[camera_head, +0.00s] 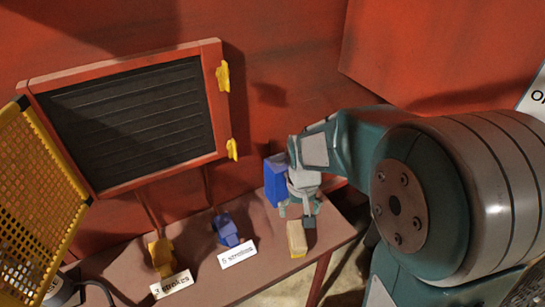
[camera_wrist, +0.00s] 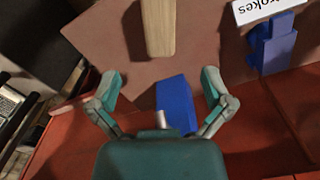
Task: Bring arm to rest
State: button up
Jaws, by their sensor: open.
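My gripper (camera_head: 299,210) hangs over the right end of the brown table (camera_head: 195,280). Its two fingers are spread wide with nothing between them, and they also show apart in the wrist view (camera_wrist: 160,88). A pale wooden block (camera_head: 297,242) lies on the table just below and in front of the fingertips. It shows at the top of the wrist view (camera_wrist: 158,28), beyond the fingers. A tall blue block (camera_head: 274,182) stands behind the gripper and is partly hidden by it. My arm reaches in from the right.
A blue piece (camera_head: 227,231) with a "5 strokes" card (camera_head: 238,254) and a yellow piece (camera_head: 161,256) with another card (camera_head: 171,285) stand on the table. A dark framed panel (camera_head: 130,125) and yellow mesh (camera_head: 40,190) are behind and left. Red walls (camera_head: 285,50) enclose the back.

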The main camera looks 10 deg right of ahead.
jog(key=s+r+n+t, duration=0.1)
jog(key=s+r+t, duration=0.4)
jog(key=s+r, duration=0.9)
jog(key=shift+r+t, duration=0.3)
jog(key=shift+r, duration=0.1)
